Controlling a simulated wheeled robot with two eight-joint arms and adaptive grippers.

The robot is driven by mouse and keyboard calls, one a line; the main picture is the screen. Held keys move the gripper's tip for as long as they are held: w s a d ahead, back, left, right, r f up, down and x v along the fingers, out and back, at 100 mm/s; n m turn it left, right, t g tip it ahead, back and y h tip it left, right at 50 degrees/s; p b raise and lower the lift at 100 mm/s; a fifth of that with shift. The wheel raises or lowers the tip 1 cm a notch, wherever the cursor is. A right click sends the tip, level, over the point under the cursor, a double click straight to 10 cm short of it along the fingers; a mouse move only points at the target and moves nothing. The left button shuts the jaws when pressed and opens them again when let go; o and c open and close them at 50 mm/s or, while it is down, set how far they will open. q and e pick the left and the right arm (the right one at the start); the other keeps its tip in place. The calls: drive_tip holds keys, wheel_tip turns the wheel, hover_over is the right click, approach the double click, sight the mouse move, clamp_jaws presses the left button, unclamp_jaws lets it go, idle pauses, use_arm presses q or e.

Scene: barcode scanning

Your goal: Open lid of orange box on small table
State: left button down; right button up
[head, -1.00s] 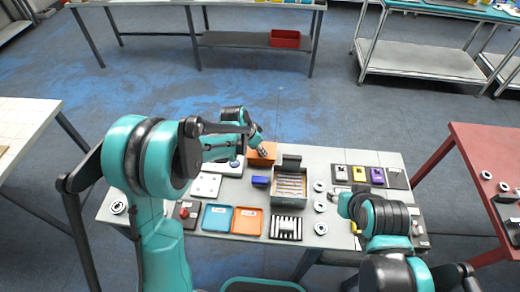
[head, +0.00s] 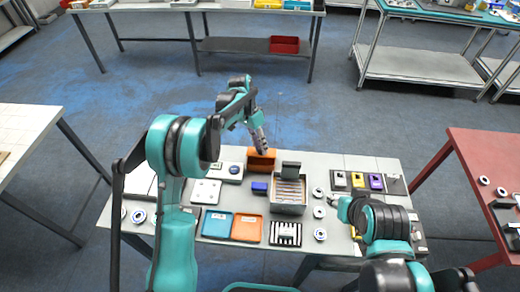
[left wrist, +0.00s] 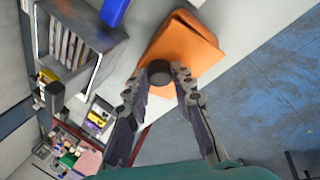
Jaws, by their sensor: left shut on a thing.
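The orange box (head: 262,165) stands at the back middle of the small table (head: 320,262). My left gripper (head: 261,147) reaches down to its top from behind. In the left wrist view, the left fingers (left wrist: 160,80) are shut around a dark round knob (left wrist: 159,71) on the box's orange lid (left wrist: 185,50). The lid looks tilted, with a dark gap along its far edge in that view. The box's inside is mostly hidden. My right arm shows at the right, but its gripper does not show clearly.
A grey open box with dividers (head: 289,208) stands just right of the orange box, with a blue block (head: 259,187) in front. Blue (head: 217,224) and orange (head: 247,228) trays lie at the front. Floor is clear behind the table.

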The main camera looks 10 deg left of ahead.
use_arm(q)
drive_tip(key=shift+w+r+g, duration=0.2)
drive_tip(key=shift+w+g, duration=0.25)
drive_tip(key=shift+g, duration=0.15)
drive_tip(key=c, duration=1.3)
unclamp_jaws()
drive_tip(key=shift+o, duration=0.2)
drive_tip(key=v, duration=1.2)
